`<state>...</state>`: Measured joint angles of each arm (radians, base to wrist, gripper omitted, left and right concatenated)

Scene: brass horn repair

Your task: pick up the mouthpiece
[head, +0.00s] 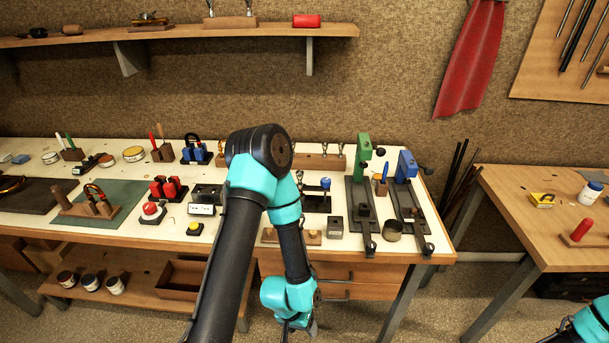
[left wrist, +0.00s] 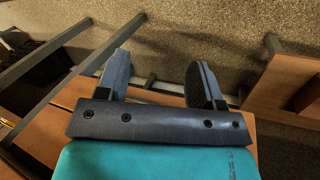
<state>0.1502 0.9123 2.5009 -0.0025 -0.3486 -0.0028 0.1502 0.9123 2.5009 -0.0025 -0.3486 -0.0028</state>
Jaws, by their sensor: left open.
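I cannot pick out the mouthpiece for certain in either view. A long wooden rack (head: 322,161) with small upright parts stands at the back of the bench, partly hidden behind my left arm. My left gripper (left wrist: 160,65) shows in the left wrist view with its two dark fingers wide apart and nothing between them. In the head view it hangs low in front of the bench's front edge, near the bottom of the picture, where its fingers are hard to see. My right gripper is out of view; only a teal part of that arm shows at the lower right.
The white-topped bench (head: 130,228) is crowded with tools. Green and blue clamp fixtures (head: 364,147) stand at its right end, beside a small metal cup (head: 393,231). A wooden side table (head: 540,232) stands at the right, across a gap. A shelf (head: 200,32) hangs above.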

